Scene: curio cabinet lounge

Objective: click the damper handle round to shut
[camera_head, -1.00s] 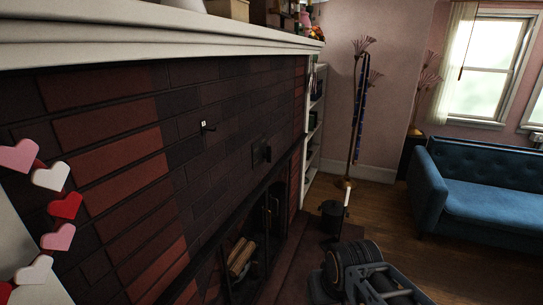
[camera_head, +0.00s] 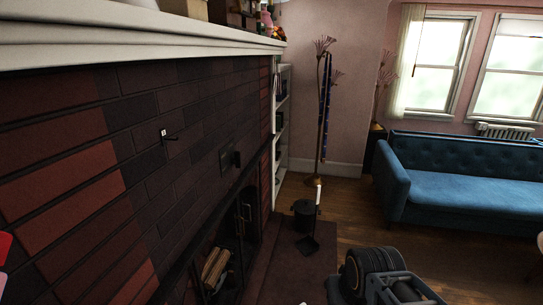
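A small dark handle (camera_head: 172,138) with a white square at its left end sticks out from the brick chimney breast (camera_head: 120,150), below the mantel. A dark plate or fitting (camera_head: 230,160) is on the bricks to its right, just above the firebox opening. I cannot tell for certain which of the two is the damper handle, nor how far it is turned. My arm shows only as dark, rounded links at the bottom right. My gripper is not in view.
The firebox (camera_head: 228,245) holds logs (camera_head: 215,266) behind a dark door. A dark bucket (camera_head: 304,216) and a shovel-like tool (camera_head: 309,243) stand on the hearth (camera_head: 290,270). A blue sofa (camera_head: 455,190) is at the right. Wooden floor (camera_head: 350,215) is clear between them.

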